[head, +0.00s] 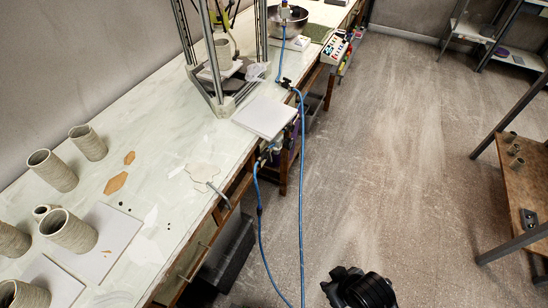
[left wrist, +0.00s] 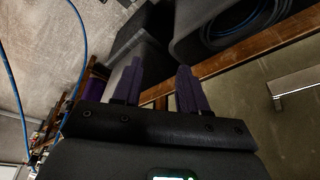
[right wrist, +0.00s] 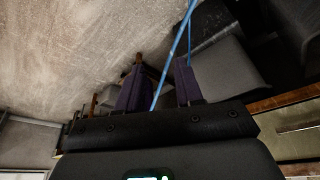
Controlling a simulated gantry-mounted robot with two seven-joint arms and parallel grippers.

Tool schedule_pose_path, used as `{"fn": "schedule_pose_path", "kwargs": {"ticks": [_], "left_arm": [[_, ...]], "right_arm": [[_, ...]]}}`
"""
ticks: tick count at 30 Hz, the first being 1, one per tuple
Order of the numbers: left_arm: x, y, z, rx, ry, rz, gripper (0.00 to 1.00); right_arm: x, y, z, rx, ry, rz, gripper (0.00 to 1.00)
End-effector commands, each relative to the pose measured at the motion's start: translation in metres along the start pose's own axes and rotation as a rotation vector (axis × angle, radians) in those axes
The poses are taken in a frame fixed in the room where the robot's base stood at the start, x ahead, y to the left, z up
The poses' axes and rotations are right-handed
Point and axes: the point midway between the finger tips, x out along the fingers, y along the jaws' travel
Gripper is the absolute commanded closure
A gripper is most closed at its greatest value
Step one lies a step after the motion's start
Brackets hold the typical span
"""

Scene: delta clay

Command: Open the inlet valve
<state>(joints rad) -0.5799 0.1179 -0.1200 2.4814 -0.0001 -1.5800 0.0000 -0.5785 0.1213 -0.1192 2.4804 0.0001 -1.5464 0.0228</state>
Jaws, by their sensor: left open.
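A blue hose (head: 301,180) runs from a dark fitting (head: 286,83) at the table edge down to the floor. Another cluster of small fittings (head: 270,152) sits under the table edge, where a second blue hose (head: 259,205) hangs. I cannot tell which fitting is the inlet valve. My left gripper (left wrist: 159,65) shows in the left wrist view, its purple fingers apart and nothing between them. My right gripper (right wrist: 158,63) has its fingers apart in the right wrist view. A blue hose (right wrist: 172,55) crosses behind that gap; I see no grip on it. Neither gripper's fingers show in the head view.
The long table (head: 170,100) carries clay cups (head: 52,170), white boards (head: 265,116) and a metal-framed printer (head: 212,60). Dark bins (head: 228,255) stand below it. The floor (head: 400,140) on the right is clear up to a brown bench (head: 525,180).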

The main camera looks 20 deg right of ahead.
Motion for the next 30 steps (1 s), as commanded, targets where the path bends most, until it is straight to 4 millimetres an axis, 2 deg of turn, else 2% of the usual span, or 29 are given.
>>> {"fn": "schedule_pose_path", "kwargs": {"ticks": [5, 11, 15, 19, 23, 25, 30], "left_arm": [[0.000, 0.001, 0.000, -0.005, 0.000, 0.004, 0.57], [-0.001, 0.001, -0.001, -0.005, -0.001, 0.004, 0.57], [-0.007, 0.000, -0.002, -0.002, -0.002, 0.001, 0.57], [-0.015, -0.001, -0.004, 0.003, -0.003, -0.002, 0.57], [-0.026, -0.003, -0.008, 0.007, -0.003, -0.006, 0.57], [-0.033, -0.003, -0.010, 0.008, -0.003, -0.007, 0.57], [-0.043, -0.004, -0.013, 0.009, -0.002, -0.007, 0.57]], "right_arm": [[0.006, -0.009, -0.031, -0.002, 0.174, -0.018, 0.64], [0.051, -0.030, -0.063, -0.076, 0.424, -0.116, 0.64], [0.077, -0.042, -0.087, -0.137, 0.608, -0.258, 0.64], [0.088, -0.039, -0.111, -0.164, 0.761, -0.435, 0.64], [0.080, -0.011, -0.144, -0.154, 0.899, -0.621, 0.64], [0.067, 0.017, -0.170, -0.141, 0.968, -0.698, 0.64], [0.041, 0.075, -0.228, -0.152, 1.040, -0.700, 0.64]]}}
